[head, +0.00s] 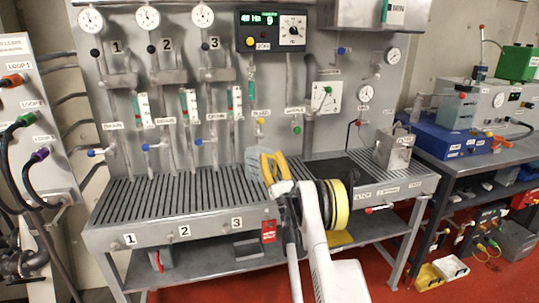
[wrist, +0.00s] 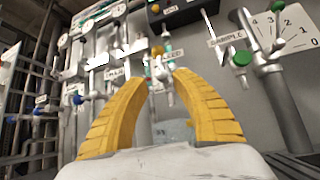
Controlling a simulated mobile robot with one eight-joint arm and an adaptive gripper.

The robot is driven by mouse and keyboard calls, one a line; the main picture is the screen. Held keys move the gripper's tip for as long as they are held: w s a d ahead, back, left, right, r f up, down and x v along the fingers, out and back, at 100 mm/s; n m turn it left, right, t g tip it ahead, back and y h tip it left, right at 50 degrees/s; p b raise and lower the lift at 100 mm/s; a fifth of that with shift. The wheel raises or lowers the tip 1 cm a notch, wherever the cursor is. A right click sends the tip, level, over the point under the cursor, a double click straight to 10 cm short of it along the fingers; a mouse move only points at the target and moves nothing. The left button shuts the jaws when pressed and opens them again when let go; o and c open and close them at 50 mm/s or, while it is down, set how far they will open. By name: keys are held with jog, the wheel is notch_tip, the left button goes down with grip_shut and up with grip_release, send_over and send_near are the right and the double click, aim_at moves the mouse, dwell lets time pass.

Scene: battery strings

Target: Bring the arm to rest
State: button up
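My gripper (head: 270,160) has yellow fingers and is raised over the slatted bench (head: 135,198), in front of the grey wall panel (head: 270,100). In the wrist view my gripper (wrist: 162,78) is open, its curved fingers spread with a gap between the tips. A small valve with a yellow knob (wrist: 158,74) shows through the gap; whether the fingertips touch it I cannot tell. A pale blue-grey shape (wrist: 174,131) shows low between the fingers; I cannot tell what it is. My white arm hides part of the bench front.
The panel carries gauges (head: 148,16), flow tubes and valves, including a green-knobbed sample valve (wrist: 240,58). A metal box (head: 394,148) stands on the bench's right end. A side table (head: 470,152) holds blue and green equipment. Open red floor (head: 380,250) lies front right.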

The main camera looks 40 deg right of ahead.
jog(key=w+a+r+n+g+y, duration=0.2)
jog(key=a+r+n+y, duration=0.35)
jog(key=a, duration=0.25)
jog(key=w+a+r+n+g+y, duration=0.1)
jog(key=w+a+r+n+y, duration=0.1)
jog(key=a+r+n+y, duration=0.35)
jog(key=s+a+r+n+g+y, duration=0.1)
jog(key=s+a+n+g, duration=0.25)
jog(key=a, duration=0.35)
jog(key=s+a+n+g+y, duration=0.2)
jog(key=a+n, duration=0.3)
jog(key=a, duration=0.2)
jog(key=s+a+r+n+g+y, duration=0.1)
jog(key=s+a+n+g, duration=0.2)
jog(key=a, duration=0.5)
jog(key=s+a+f+n+g+h, duration=0.2)
jog(key=s+a+f+n+g, duration=0.15)
jog(key=s, duration=0.45)
jog(key=s+a+f+n+g+h, duration=0.1)
jog(key=s+a+f+n+g, duration=0.1)
jog(key=s+a+n, duration=0.45)
jog(key=s+d+f+n+g+h, duration=0.1)
jog(key=s+d+f, duration=0.4)
jog(key=s, duration=0.5)
jog(key=s+d+f+n+g+h, duration=0.1)
jog(key=s+d+f+n+h, duration=0.3)
jog(key=s, duration=0.6)
jog(key=shift+s+d+f+n+h, duration=0.3)
jog(key=shift+d+f+n+h, duration=0.1)
jog(key=shift+h, duration=0.8)
